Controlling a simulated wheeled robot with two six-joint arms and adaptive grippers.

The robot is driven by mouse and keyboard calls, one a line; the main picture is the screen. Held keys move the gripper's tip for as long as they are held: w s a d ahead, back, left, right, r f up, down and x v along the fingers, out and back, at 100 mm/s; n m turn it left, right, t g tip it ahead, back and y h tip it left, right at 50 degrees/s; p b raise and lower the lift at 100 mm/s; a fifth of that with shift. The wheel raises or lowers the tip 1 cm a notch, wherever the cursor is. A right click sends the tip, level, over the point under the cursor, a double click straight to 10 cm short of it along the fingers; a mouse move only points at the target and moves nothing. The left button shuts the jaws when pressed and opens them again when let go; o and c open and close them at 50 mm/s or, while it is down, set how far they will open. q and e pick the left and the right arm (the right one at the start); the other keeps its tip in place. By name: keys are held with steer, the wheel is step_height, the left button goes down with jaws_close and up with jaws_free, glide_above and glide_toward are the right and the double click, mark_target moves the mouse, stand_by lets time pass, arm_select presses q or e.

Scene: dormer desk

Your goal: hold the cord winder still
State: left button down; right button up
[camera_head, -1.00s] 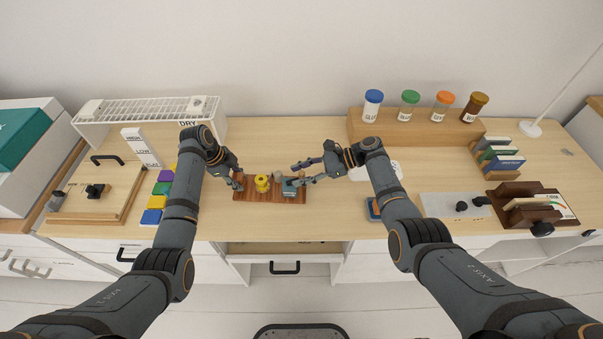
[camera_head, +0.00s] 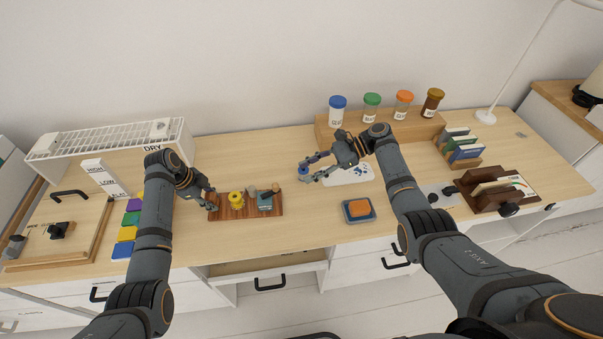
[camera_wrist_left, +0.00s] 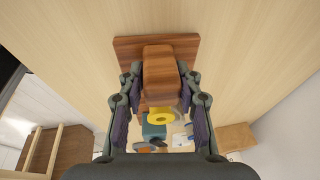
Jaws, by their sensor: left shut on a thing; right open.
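The cord winder (camera_head: 225,212) is a dark reddish wooden board on the desk, with a yellow spool (camera_head: 236,199) in its middle and a teal block (camera_head: 265,201) toward its right end. A brown wooden block (camera_wrist_left: 159,75) stands at its left end. My left gripper (camera_head: 209,200) is shut on that block, one finger on each side in the left wrist view. The spool (camera_wrist_left: 161,117) and teal block (camera_wrist_left: 152,131) show beyond it there, partly overlapped. My right gripper (camera_head: 310,176) is open, above the desk to the right of the winder and apart from it.
A white mat with blue marks (camera_head: 350,175) lies behind my right gripper. An orange block on a blue tray (camera_head: 359,209) is near the front edge. Lidded jars stand on a wooden riser (camera_head: 425,128) at the back. Coloured blocks (camera_head: 126,233) are at left.

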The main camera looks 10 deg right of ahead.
steer(key=shift+f, duration=0.1)
steer(key=m+t+y, duration=0.3)
steer(key=m+t, duration=0.3)
steer(key=t, duration=0.3)
glide_toward(276, 191)
steer(key=x, duration=0.6)
steer(key=r+x, duration=0.1)
steer(key=x, duration=0.3)
steer(key=shift+w, duration=0.4)
jaws_close()
